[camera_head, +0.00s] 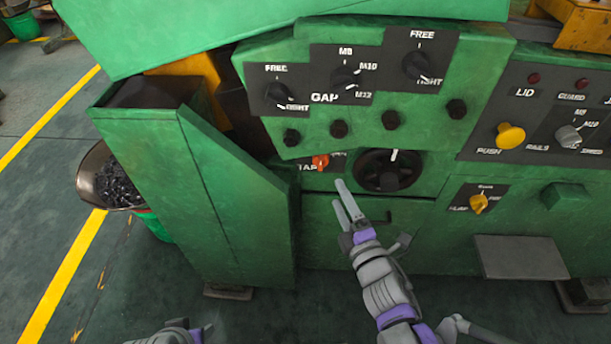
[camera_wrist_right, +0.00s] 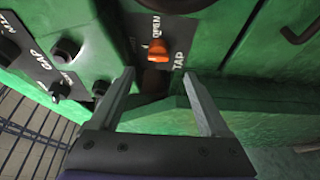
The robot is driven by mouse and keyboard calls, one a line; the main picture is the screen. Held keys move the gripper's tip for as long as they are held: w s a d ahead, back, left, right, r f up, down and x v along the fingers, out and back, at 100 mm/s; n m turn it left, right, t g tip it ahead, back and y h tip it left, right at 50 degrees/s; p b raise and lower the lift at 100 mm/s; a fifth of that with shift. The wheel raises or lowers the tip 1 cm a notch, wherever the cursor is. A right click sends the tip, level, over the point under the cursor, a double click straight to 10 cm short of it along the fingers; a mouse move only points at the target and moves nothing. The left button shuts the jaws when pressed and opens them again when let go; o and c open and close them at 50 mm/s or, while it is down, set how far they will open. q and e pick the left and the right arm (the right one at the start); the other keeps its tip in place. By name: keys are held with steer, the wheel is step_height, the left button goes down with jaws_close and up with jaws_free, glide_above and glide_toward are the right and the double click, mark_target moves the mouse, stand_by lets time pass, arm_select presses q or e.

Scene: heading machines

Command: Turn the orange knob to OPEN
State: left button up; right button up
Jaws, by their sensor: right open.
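The orange knob (camera_head: 320,161) is small and sits on a dark plate on the green machine, in the head view left of a large black dial. In the right wrist view the orange knob (camera_wrist_right: 157,51) shows near the top centre, with OPEN and TAP lettering beside it. My right gripper (camera_head: 346,203) is open and empty, below and right of the knob in the head view. In the wrist view its two fingers (camera_wrist_right: 160,88) point toward the knob, apart from it. My left arm shows only in part at the bottom edge, and its gripper is not seen.
An upper green panel (camera_head: 290,135) with several black knobs overhangs the orange knob. The large black dial (camera_head: 370,176) is close on its right. A green slanted housing (camera_head: 225,200) stands at left. A bin of dark scraps (camera_head: 108,180) stands beyond it.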

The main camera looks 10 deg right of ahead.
mark_target(323, 164)
steer(key=w, duration=0.7)
steer(key=w+a+b, duration=0.1)
steer(key=w, duration=0.2)
steer(key=shift+w+a+r, duration=0.1)
steer(key=shift+w, duration=0.2)
steer(key=shift+c, duration=0.3)
jaws_close()
